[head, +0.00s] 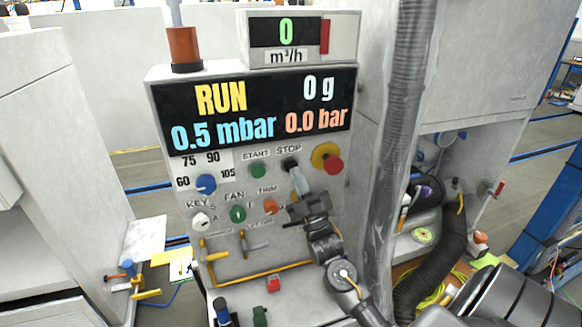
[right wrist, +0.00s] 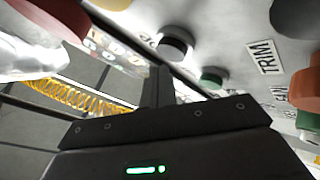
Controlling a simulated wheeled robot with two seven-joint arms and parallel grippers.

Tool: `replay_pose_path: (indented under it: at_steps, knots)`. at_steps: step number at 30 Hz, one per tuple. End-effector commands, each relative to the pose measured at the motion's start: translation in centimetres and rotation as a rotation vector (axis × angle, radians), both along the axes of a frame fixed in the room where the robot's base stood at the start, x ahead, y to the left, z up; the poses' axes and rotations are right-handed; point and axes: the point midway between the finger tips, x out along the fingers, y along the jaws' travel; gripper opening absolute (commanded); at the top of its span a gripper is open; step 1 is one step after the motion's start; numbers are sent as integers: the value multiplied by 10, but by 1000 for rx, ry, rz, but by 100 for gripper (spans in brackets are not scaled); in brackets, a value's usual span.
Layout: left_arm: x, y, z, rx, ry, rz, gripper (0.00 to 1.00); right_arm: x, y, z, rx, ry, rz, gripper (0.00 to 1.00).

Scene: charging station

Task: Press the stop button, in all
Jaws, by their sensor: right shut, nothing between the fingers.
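The black stop button (head: 290,163) sits under the STOP label on the grey control panel (head: 345,190). In the right wrist view the dark round button (right wrist: 175,43) shows just beyond my fingertips. My right gripper (head: 297,178) is shut and empty, its fingers pointing at the button from just below. The fingertips overlap its lower edge in the head view; I cannot tell whether they touch it. The green START button (head: 258,171) is to its left. The display (head: 255,108) reads RUN, 0 g, 0.5 mbar and 0.0 bar. My left gripper is not in view.
A red mushroom button (head: 334,166) on a yellow base is close right of the stop button. The orange TRIM knob (head: 270,206), green FAN knob (head: 238,214) and blue dial (head: 206,184) are nearby. A grey hose (head: 405,110) runs down right of the panel.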

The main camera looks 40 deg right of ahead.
Motion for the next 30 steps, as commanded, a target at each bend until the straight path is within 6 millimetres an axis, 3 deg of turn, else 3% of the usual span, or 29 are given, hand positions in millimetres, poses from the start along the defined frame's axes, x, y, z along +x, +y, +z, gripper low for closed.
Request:
replay_pose_path:
  at_steps: [30]
  knots:
    - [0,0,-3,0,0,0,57,8,-3,0,0,0,0,0]
